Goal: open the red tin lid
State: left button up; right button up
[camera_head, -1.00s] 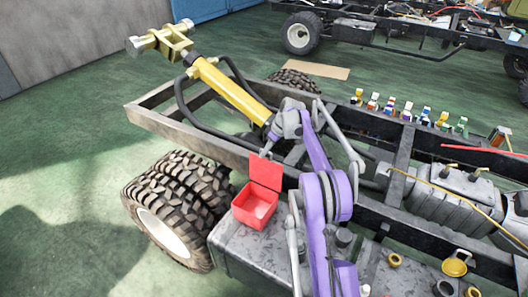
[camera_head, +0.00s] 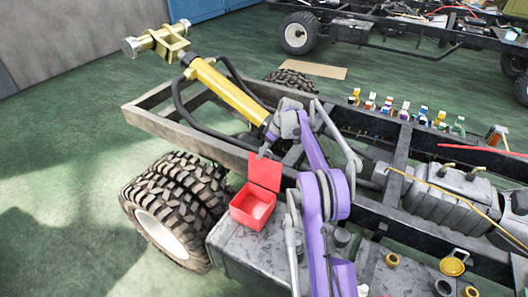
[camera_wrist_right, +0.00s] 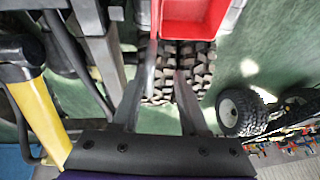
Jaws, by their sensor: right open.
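The red tin (camera_head: 252,212) is a small square box on the grey metal tank top. Its red lid (camera_head: 265,172) stands upright, swung up at the far edge, and the empty-looking inside shows. My right gripper (camera_head: 266,151) is at the top edge of the lid; its fingertips are small here and I cannot tell whether they touch it. In the right wrist view the two fingers (camera_wrist_right: 165,58) are apart with nothing held between them, and red parts of the tin (camera_wrist_right: 192,12) show just beyond them. My left gripper is not in view.
The tin stands on the tank (camera_head: 262,248) beside the chassis rail (camera_head: 190,135) and the double wheels (camera_head: 175,205). A yellow cylinder (camera_head: 228,90) lies behind my right gripper. Several small coloured items (camera_head: 405,110) line the far rail. Green floor (camera_head: 60,150) is free at left.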

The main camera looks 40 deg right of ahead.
jog(key=v, duration=1.1)
